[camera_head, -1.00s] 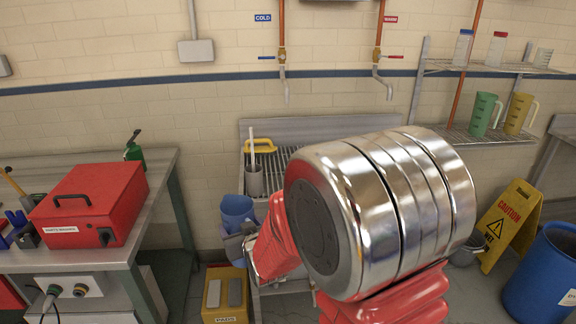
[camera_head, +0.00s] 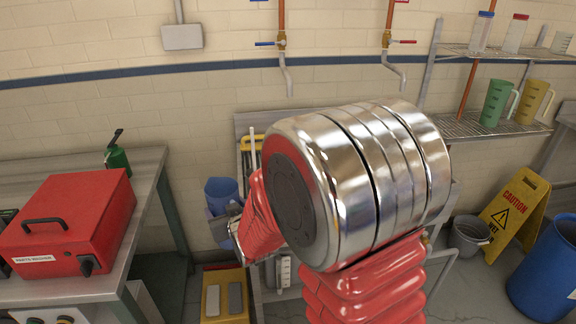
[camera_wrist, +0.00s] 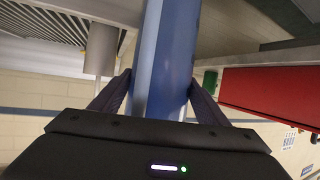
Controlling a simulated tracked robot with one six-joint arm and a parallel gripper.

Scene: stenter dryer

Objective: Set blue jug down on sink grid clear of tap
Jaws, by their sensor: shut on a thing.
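The blue jug (camera_head: 222,193) is held in the air just left of the sink, below the level of its top. In the wrist view the jug (camera_wrist: 166,55) runs up between the two dark fingers of my gripper (camera_wrist: 160,98), which are shut on it. In the head view my gripper (camera_head: 222,222) is partly hidden by my arm. The sink grid (camera_wrist: 45,25) shows as dark slats at the upper left of the wrist view; my arm hides most of it in the head view. The cold tap (camera_head: 287,75) and the warm tap (camera_head: 395,70) hang from the wall above the sink.
A yellow-handled item (camera_head: 245,143) stands at the sink's left end. A bench with a red box (camera_head: 75,222) is at the left, with a green can (camera_head: 117,158). Green (camera_head: 496,103) and yellow jugs (camera_head: 533,103) stand on a wall shelf.

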